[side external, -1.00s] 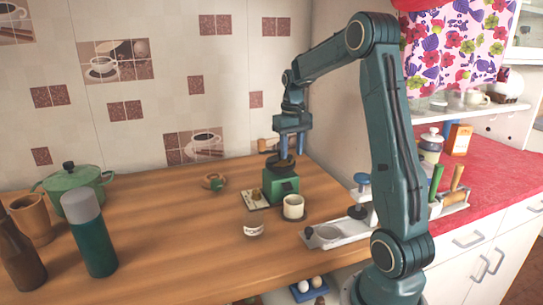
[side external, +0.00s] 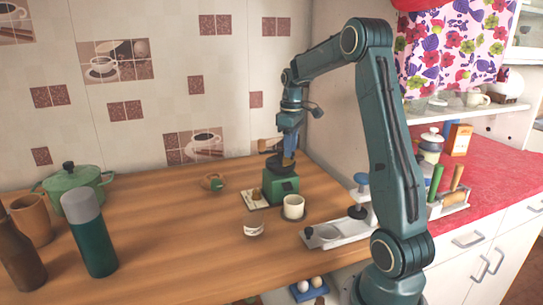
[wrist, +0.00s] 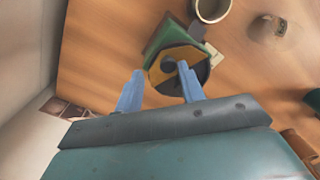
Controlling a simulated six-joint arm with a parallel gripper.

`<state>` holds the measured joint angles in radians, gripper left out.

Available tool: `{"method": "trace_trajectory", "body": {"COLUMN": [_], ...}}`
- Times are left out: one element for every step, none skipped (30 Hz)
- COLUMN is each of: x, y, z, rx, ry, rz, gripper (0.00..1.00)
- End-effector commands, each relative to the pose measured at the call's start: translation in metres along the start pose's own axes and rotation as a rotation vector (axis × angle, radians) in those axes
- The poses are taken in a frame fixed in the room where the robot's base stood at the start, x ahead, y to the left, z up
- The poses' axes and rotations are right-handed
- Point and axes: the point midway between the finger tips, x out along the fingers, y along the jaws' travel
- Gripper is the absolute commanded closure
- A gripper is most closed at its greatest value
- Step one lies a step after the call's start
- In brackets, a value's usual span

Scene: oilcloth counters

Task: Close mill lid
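The mill is a green box (side external: 283,188) with a dark round top, standing on the wooden counter near the wall. In the wrist view the mill's green body (wrist: 168,38) lies under its round top (wrist: 163,76), which is part orange-brown and part black with a dark knob-like centre. I cannot tell clearly which part is the lid or how far it stands open. My gripper (wrist: 160,69) is open, its two blue fingers apart over the near side of the top. In the side view my gripper (side external: 289,158) points down just at the mill top; contact is unclear.
A cream cup (side external: 293,207) stands close in front of the mill, with a small jar (side external: 253,224) nearby. A white tray (side external: 335,234) lies to the right. A green pot (side external: 78,186) and flask (side external: 92,235) stand far left.

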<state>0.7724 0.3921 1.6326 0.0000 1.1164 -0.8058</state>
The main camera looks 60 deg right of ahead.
Motion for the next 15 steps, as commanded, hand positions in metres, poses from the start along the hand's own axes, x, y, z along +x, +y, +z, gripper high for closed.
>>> {"method": "trace_trajectory", "body": {"x": [0.0002, 0.0003, 0.0004, 0.0005, 0.0005, 0.0005, 0.0004, 0.0004, 0.0004, 0.0004, 0.0004, 0.0003, 0.0003, 0.0003, 0.0002], "y": [0.0010, 0.0014, 0.0020, 0.0024, 0.0029, 0.0035, 0.0040, 0.0044, 0.0049, 0.0052, 0.0055, 0.0058, 0.0061, 0.0064, 0.0068], "z": [-0.0009, -0.0014, -0.0021, -0.0026, -0.0032, -0.0040, -0.0046, -0.0052, -0.0060, -0.0066, -0.0072, -0.0079, -0.0086, -0.0092, -0.0101], "rx": [-0.031, -0.050, -0.077, -0.099, -0.119, -0.146, -0.167, -0.187, -0.214, -0.235, -0.257, -0.284, -0.305, -0.326, -0.354], "ry": [0.000, 0.000, 0.000, 0.000, 0.000, 0.000, 0.000, 0.000, 0.000, 0.000, 0.000, 0.000, 0.000, 0.000, 0.000], "rz": [0.000, 0.000, 0.000, 0.000, 0.000, 0.000, 0.000, 0.000, 0.000, 0.000, 0.000, -0.001, -0.001, -0.001, -0.001], "gripper": [0.61, 0.61, 0.61, 0.61, 0.61, 0.61, 0.61, 0.61, 0.61, 0.61, 0.61, 0.61, 0.61, 0.61, 0.61]}}
